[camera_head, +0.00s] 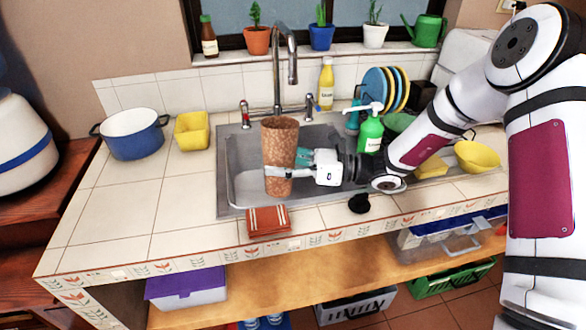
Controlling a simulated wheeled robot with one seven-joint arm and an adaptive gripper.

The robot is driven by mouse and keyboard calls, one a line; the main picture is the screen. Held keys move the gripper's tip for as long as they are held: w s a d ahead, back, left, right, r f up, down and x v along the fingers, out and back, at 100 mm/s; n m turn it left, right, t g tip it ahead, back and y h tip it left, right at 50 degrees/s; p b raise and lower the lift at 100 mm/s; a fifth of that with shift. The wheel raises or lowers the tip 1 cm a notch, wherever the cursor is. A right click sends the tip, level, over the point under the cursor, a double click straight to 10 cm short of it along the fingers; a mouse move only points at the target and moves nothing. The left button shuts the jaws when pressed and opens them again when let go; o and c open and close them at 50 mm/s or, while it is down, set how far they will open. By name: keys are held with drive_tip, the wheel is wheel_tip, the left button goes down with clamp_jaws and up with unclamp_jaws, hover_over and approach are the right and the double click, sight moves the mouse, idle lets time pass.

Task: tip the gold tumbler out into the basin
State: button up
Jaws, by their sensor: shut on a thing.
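The gold tumbler (279,142) is a tall, mottled copper-gold cup that widens toward the top. It is upright, in front of and over the steel basin (240,190) in the head view. My gripper (281,172) reaches in from the right and is shut on the lower part of the tumbler. The tumbler's inside is mostly hidden from this angle, so I cannot tell what it holds. It hides part of the basin behind it.
A curved tap (278,65) rises behind the tumbler. A green soap bottle (370,132) and a rack of plates (384,88) stand right of the basin. A folded cloth (267,221) lies at the front edge.

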drive_tip(key=shift+w+f+m+b, duration=0.25)
drive_tip(key=shift+m+b, duration=0.1)
drive_tip(key=shift+m, duration=0.35)
drive_tip(key=m, duration=0.1)
drive_tip(key=m+b, duration=0.1)
drive_tip(key=w+m, duration=0.1)
drive_tip(key=m, duration=0.1)
drive_tip(key=shift+d+f+y+b, duration=0.1)
drive_tip(key=shift+f+y+b, duration=0.15)
drive_tip(key=shift+y+b, duration=0.1)
drive_tip(key=shift+r+m, duration=0.15)
drive_tip(key=shift+m, duration=0.15)
drive_tip(key=shift+s+r+m+t+p, duration=0.15)
drive_tip(key=shift+r+m+t+p, duration=0.15)
drive_tip(key=shift+r+m, duration=0.35)
drive_tip(key=m, duration=0.3)
drive_tip(key=shift+s+f+m, duration=0.1)
drive_tip(key=shift+s+m, duration=0.15)
drive_tip(key=shift+m+t+b, duration=0.3)
drive_tip(key=shift+m+t, duration=0.1)
drive_tip(key=shift+m, duration=0.6)
drive_tip(key=shift+w+m+t+p, duration=0.35)
drive_tip(key=shift+w+m, duration=0.3)
drive_tip(key=shift+m, duration=0.65)
drive_tip(key=shift+w+d+m+p, duration=0.1)
drive_tip(key=shift+w+m+p, duration=0.2)
drive_tip(key=shift+m, duration=0.4)
drive_tip(key=shift+w+d+m+p, duration=0.1)
drive_tip(key=shift+m+p, duration=0.25)
drive_tip(key=shift+m, duration=0.35)
